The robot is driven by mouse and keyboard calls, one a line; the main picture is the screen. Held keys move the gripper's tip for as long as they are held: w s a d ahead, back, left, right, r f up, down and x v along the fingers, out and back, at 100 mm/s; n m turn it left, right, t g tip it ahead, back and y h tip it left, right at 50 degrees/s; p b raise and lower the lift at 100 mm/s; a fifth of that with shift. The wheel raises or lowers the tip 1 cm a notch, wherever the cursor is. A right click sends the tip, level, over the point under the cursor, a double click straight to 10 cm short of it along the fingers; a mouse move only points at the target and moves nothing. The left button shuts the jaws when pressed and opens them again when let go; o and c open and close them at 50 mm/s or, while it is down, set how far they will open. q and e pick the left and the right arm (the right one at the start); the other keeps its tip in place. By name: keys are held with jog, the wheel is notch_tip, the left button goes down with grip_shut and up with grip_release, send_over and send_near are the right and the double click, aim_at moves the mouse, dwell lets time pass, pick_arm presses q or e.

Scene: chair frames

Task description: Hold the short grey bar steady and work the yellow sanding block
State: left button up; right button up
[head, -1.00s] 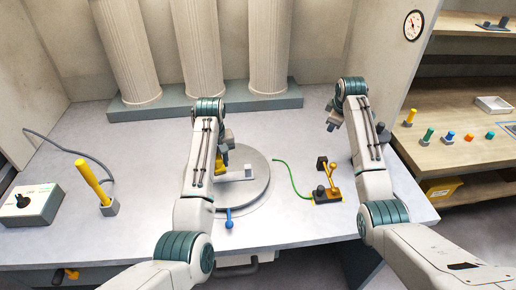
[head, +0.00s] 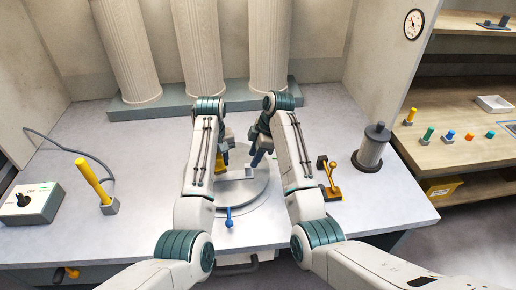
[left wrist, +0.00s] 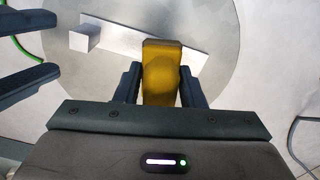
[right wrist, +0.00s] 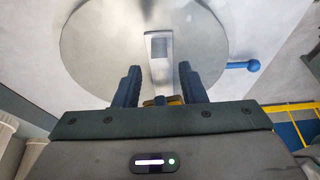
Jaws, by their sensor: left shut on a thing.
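The short grey bar (head: 238,177) lies on the round grey turntable (head: 260,190). An upright block at its end (left wrist: 85,36) shows in the left wrist view. My left gripper (head: 222,162) is shut on the yellow sanding block (left wrist: 161,72), which is over the bar; I cannot tell whether they touch. My right gripper (head: 259,152) is open above the turntable. In the right wrist view, the bar's end block (right wrist: 159,48) shows beyond and between its open fingers (right wrist: 156,88), and a bit of yellow shows low between them.
A blue-knobbed lever (head: 229,218) sticks out from the turntable's front. A yellow-and-black fixture (head: 328,180) and a grey canister (head: 371,152) stand at right. A yellow-handled tool (head: 92,178) and a control box (head: 32,202) are at left. Columns (head: 200,50) line the back.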

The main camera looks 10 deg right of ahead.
jog(key=x, duration=0.5)
grip_shut()
jog(key=shift+w, duration=0.1)
dwell(1.2)
jog(key=shift+o, duration=0.7)
grip_release()
jog(key=shift+c, duration=0.4)
grip_shut()
